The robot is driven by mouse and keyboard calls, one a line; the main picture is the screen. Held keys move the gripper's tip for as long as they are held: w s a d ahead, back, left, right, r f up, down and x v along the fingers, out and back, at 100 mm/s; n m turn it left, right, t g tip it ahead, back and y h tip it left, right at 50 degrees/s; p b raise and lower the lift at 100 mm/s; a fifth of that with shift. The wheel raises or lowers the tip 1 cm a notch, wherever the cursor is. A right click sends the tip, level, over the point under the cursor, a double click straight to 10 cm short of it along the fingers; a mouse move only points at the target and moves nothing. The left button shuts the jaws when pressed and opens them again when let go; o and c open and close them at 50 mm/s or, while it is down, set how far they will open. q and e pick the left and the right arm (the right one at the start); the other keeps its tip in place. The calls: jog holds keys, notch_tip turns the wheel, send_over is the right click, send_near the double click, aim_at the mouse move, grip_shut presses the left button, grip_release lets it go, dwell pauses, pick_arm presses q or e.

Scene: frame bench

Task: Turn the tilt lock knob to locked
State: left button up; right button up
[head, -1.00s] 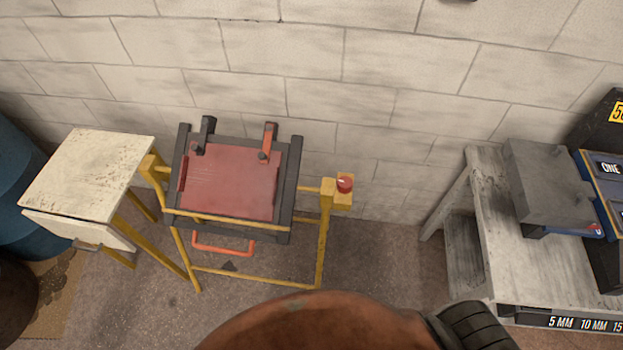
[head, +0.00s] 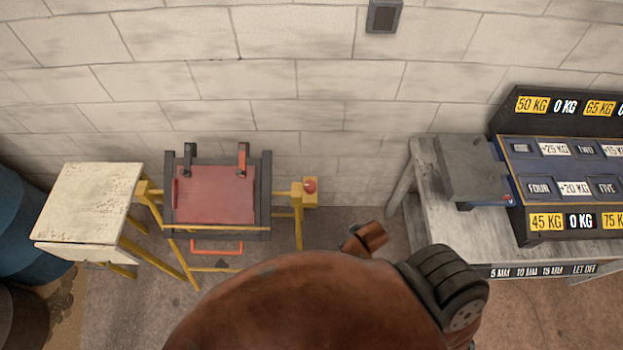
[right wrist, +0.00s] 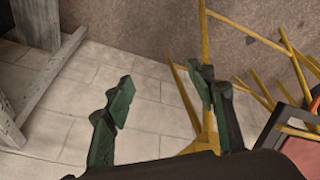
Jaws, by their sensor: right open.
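A round red knob (head: 310,185) sits on a yellow bracket at the right side of a yellow frame (head: 298,220) in the head view. The frame holds a tilted dark red panel (head: 214,195) with black side bars. I cannot read the knob's setting. My right gripper (right wrist: 160,82) is open and empty in the right wrist view, its dark green fingers spread apart, with a yellow post of the frame beyond the right-hand finger. The knob cannot be made out there.
A worn white side table (head: 90,205) stands left of the frame. A grey bench (head: 425,215) with a dark panel of weight labels (head: 560,165) stands at the right. A block wall is behind; bare floor separates frame and bench.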

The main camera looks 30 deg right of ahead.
notch_tip(320, 180, up, 10)
jog(key=w+n+p, duration=0.2)
jog(key=n, duration=0.1)
jog(key=n+t+y+p, duration=0.1)
jog(key=n+t+y, duration=0.3)
jog(key=n, duration=3.1)
send_near(311, 186)
notch_tip(311, 186, down, 2)
jog(key=w+a+t+h, duration=0.1)
jog(key=a, duration=0.1)
jog(key=shift+d+p+x, duration=0.15)
jog(key=shift+p+x, duration=0.1)
jog(key=shift+x, duration=1.75)
jog(key=shift+d+p+x, duration=0.15)
jog(key=shift+p+x, duration=0.05)
jog(key=shift+x, duration=1.75)
